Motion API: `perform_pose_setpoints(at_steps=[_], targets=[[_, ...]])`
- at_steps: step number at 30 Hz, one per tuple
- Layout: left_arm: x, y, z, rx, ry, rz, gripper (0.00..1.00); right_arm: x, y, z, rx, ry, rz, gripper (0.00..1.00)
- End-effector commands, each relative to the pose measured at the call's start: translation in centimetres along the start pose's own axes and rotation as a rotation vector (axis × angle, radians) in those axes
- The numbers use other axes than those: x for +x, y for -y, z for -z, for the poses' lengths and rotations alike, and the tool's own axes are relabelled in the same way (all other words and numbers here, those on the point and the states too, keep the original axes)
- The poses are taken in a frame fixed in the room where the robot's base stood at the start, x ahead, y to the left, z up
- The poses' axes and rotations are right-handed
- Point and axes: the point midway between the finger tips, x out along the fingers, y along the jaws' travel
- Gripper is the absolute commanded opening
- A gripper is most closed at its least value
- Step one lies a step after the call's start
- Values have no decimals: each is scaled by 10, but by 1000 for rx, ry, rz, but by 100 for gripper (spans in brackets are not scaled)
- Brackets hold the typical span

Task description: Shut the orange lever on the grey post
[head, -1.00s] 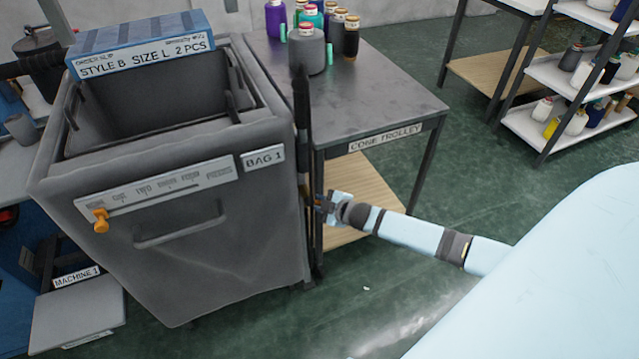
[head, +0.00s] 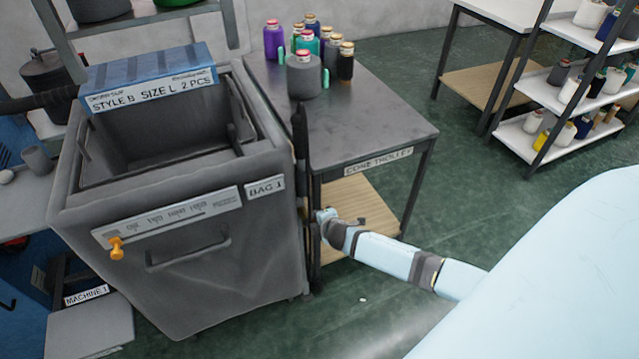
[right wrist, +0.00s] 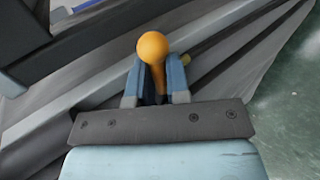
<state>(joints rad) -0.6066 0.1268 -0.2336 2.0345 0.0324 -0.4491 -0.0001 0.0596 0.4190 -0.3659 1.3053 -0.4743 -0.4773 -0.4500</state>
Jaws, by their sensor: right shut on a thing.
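The orange lever (right wrist: 154,48) has a round knob and shows in the right wrist view between the two fingers of my right gripper (right wrist: 157,80). The fingers are shut on its stem, with the knob standing out beyond their tips. In the head view my right gripper (head: 324,217) is low beside a thin dark upright post (head: 301,150), between the bag cart and the trolley. The lever is too small or hidden to make out there. How the lever joins the post cannot be told. My left gripper is not in view.
The grey bag cart (head: 200,285) stands left, with a separate orange knob (head: 116,248) on its front scale. The cone trolley (head: 390,140), with several cones at its back, stands right of the post. A shelf rack (head: 540,145) is farther right. Green floor lies open between.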

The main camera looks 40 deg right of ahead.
Motion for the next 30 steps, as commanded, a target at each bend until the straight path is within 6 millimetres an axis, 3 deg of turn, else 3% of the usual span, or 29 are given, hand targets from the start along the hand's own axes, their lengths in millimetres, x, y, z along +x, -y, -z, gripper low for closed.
perform_pose_setpoints(at_steps=[1,14,15,18,30], targets=[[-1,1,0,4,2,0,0,1,0,-12,-10,24,5,0],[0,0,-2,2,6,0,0,1,0,-12,-19,31,5,0],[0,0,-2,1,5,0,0,1,0,-12,-19,31,5,19],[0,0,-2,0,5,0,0,1,0,-12,-18,30,4,42],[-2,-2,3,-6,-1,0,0,-9,-1,-6,-14,18,2,42]])
